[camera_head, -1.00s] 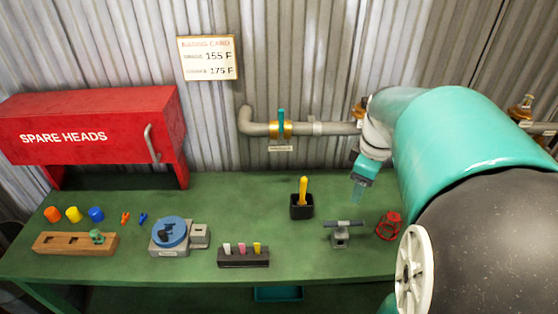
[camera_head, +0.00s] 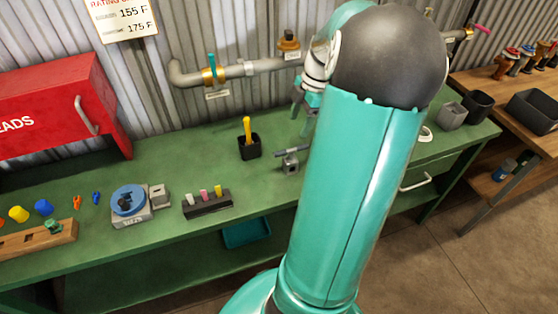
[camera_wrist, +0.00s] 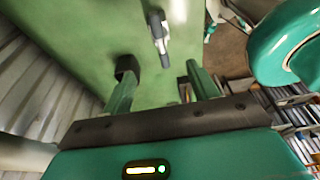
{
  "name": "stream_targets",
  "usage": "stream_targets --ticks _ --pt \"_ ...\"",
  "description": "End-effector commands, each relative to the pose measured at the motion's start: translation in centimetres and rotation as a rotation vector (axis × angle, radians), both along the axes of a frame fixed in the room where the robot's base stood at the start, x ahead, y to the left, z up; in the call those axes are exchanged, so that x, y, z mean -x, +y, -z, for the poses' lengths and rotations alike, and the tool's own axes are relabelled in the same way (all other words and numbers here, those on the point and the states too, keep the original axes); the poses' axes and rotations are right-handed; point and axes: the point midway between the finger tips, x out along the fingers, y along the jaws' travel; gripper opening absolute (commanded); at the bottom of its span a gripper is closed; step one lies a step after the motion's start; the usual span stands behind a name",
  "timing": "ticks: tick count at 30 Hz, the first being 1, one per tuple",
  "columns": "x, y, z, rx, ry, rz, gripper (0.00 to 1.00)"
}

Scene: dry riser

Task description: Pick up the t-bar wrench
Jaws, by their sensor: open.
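The grey t-bar wrench (camera_head: 293,152) has a crossbar on top and sits upright in a small grey block holder (camera_head: 291,167) on the green bench. In the wrist view the wrench (camera_wrist: 157,27) shows beyond my fingertips, near the top middle, apart from them. My gripper (camera_head: 304,116) is above the bench, behind and a little right of the wrench, partly hidden by my arm. In the wrist view my gripper (camera_wrist: 160,75) has its two teal fingers spread, with nothing seen held between them.
A black cup with a yellow-handled tool (camera_head: 249,148) stands left of the wrench. A dark rack of coloured pegs (camera_head: 207,205) and a blue round fixture (camera_head: 129,200) stand further left. A pipe (camera_head: 258,68) runs along the wall behind. Bare bench lies around the wrench's holder.

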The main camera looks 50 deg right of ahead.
Motion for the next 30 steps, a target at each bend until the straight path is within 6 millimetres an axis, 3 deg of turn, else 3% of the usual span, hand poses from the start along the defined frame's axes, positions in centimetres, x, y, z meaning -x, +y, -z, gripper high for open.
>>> stream_targets --ticks 5,15,22,30 --pt "0.2 -0.3 1.6 -0.005 -0.003 0.002 0.59" --pt "-0.4 0.9 7.5 -0.005 -0.002 0.006 0.59" --pt "-0.6 1.5 9.2 -0.003 -0.002 0.004 0.59" --pt "-0.9 2.5 13.0 -0.003 -0.003 0.001 0.59"
